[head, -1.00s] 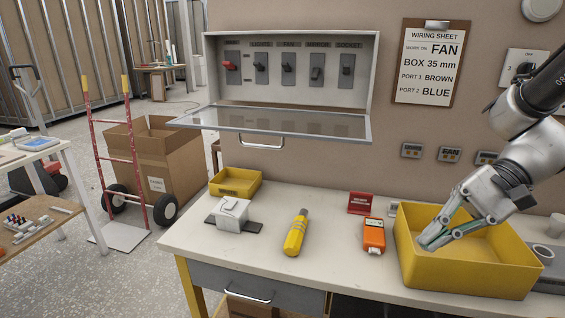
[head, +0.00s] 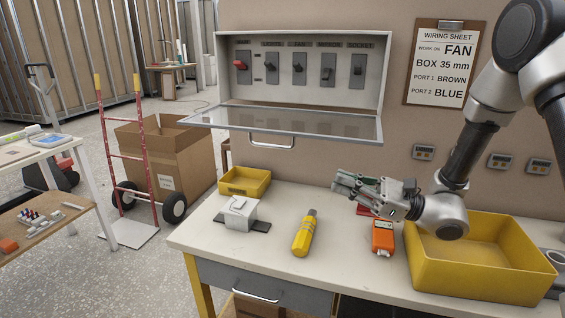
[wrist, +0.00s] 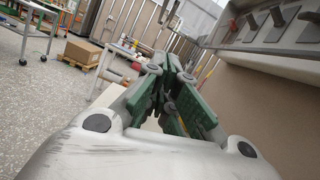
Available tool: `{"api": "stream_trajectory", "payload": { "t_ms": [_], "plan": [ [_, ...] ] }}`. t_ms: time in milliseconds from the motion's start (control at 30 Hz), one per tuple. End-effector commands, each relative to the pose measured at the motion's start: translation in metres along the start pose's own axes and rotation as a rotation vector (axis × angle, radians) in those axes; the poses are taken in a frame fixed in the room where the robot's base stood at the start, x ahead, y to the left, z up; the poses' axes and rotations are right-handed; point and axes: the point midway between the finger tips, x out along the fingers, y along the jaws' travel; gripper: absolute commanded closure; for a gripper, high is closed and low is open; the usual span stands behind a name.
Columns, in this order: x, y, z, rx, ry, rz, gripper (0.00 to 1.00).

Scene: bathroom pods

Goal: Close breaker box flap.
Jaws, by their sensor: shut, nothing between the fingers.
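The breaker box (head: 311,42) is mounted on the wall with several switches in a row; the leftmost has a red lever. Its flap (head: 288,122), a clear panel in a grey frame, is hinged at the bottom and hangs open, sticking out roughly level. A handle (head: 271,142) sits on the flap's front edge. My gripper (head: 338,183) is shut and empty, over the bench, below and right of the flap and apart from it. In the wrist view my gripper's green-padded fingers (wrist: 172,75) are together, and the box's switches (wrist: 279,17) show at top right.
The bench (head: 340,262) holds a yellow tray (head: 245,182), a white box (head: 236,212), a yellow tool (head: 304,234), an orange meter (head: 382,238) and a large yellow bin (head: 480,272). A wiring sheet (head: 443,70) hangs right of the box. A hand truck (head: 121,165) stands left.

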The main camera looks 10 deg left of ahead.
Motion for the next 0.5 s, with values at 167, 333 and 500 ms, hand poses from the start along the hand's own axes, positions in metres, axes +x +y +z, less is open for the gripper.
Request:
{"api": "stream_trajectory", "payload": {
  "t_ms": [167,333,500],
  "plan": [
    [0.041,0.002,0.001,-0.001,-0.001,0.005,1.00],
    [0.078,0.002,0.000,0.000,0.000,0.006,1.00],
    [0.112,0.002,0.001,0.000,-0.001,0.005,1.00]
  ]
}}
